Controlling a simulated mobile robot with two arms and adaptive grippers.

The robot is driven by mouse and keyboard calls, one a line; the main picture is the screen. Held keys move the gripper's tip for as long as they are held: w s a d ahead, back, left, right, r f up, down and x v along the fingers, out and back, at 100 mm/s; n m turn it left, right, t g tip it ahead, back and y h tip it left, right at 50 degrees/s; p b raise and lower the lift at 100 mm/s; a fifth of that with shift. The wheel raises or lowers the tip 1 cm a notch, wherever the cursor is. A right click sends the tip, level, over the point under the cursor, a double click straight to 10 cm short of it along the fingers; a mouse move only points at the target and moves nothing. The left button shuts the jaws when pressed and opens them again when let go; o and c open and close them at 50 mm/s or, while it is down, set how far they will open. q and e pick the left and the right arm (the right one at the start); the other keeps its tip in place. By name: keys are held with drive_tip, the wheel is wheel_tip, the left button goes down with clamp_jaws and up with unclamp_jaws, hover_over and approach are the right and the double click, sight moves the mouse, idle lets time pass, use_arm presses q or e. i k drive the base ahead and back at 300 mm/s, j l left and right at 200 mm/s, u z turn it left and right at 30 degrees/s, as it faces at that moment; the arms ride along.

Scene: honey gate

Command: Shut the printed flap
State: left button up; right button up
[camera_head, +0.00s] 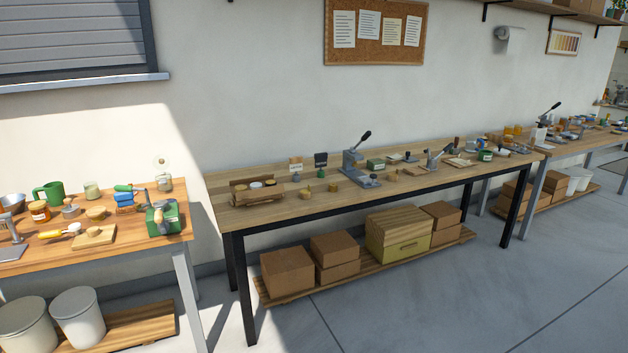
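I cannot pick out the printed flap for sure from this distance. A second, smaller grey lever device (435,159) stands farther right on the same bench. Whether any of these carries a flap, open or shut, is too small to tell. Neither of my grippers is in view.
A left bench (130,243) holds a green mug (48,193), jars and a green machine (164,218). A gap separates it from the middle bench. Boxes (287,270) and a yellowish crate (398,234) sit on a low shelf. Grey floor (440,300) in front is clear.

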sight(270, 191)
drive_tip(key=i+l+u, duration=0.25)
drive_tip(key=i+l, duration=0.85)
